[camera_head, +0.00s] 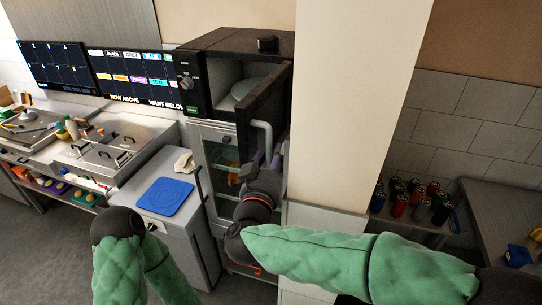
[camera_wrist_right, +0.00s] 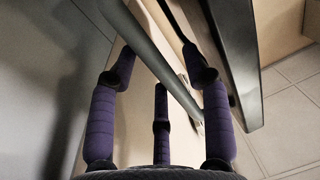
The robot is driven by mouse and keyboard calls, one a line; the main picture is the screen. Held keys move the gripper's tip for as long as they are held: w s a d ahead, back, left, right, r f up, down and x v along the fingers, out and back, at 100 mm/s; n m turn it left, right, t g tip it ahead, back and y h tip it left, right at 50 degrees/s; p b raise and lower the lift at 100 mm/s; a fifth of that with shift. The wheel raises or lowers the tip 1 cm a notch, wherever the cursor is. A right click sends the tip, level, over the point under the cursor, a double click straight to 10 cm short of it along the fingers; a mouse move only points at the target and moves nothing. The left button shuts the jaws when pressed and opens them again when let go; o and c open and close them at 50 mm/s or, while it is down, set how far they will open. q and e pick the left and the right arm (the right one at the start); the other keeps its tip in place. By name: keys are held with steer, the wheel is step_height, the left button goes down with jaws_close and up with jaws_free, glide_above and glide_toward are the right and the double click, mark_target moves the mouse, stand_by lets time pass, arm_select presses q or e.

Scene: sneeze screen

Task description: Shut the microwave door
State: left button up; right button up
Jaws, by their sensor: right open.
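The black microwave (camera_head: 222,40) sits on a glass-fronted cabinet beside a pale pillar. Its door (camera_head: 268,103) stands open, swung out to the right, so the lit inside and a round plate (camera_head: 246,88) show. A grey bar handle (camera_head: 264,135) is on the door. My right gripper (camera_head: 270,156) is open just below and beside the handle. In the right wrist view the handle (camera_wrist_right: 152,58) runs diagonally between the purple fingers of the gripper (camera_wrist_right: 158,50), with the dark door edge (camera_wrist_right: 236,50) at right. I cannot tell whether they touch.
The pale pillar (camera_head: 345,110) stands close to the right of the door. A counter with a blue mat (camera_head: 165,196) and a white cloth (camera_head: 185,163) is at left. Several cans (camera_head: 419,210) stand on a shelf at right.

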steer(key=shift+w+d, duration=0.1)
steer(key=shift+w, duration=0.35)
steer(key=shift+s, duration=0.1)
jaws_close()
